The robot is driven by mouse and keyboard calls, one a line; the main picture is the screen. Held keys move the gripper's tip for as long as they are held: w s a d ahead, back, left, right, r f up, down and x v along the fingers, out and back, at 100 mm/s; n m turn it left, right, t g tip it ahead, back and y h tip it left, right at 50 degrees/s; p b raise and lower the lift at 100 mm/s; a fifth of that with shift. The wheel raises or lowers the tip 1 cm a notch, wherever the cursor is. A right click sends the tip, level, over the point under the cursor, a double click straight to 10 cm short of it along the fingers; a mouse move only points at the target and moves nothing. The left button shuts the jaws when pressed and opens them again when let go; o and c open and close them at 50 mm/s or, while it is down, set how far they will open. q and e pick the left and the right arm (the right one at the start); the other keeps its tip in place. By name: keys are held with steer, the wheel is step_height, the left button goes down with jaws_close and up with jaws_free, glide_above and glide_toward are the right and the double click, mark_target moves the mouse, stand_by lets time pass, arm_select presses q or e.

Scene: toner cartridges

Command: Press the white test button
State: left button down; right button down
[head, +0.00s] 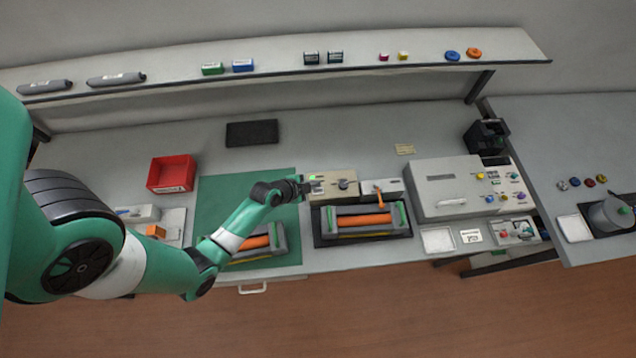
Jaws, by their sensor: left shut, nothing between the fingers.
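My left gripper (306,187) is shut and empty. Its fingertips are at the left end of a small beige box (332,190) at the back of the work area. A lit green spot (312,177) shows beside the fingertips and a dark knob (343,184) sits on the box's top. I cannot tell if the fingertips touch the box. I cannot make out the white test button for certain; the gripper covers part of the box's left end. My right gripper is not in view.
A toner cartridge (362,220) lies on a dark tray in front of the box. Another cartridge (262,242) lies on the green mat (222,193), partly behind my arm. A grey machine (436,179) with coloured buttons stands right. A red bin (171,173) stands left.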

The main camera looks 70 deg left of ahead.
mark_target(315, 192)
arm_select(q)
steer(key=shift+r+p, duration=1.1)
steer(key=shift+r, duration=0.5)
steer(key=shift+f, duration=0.1)
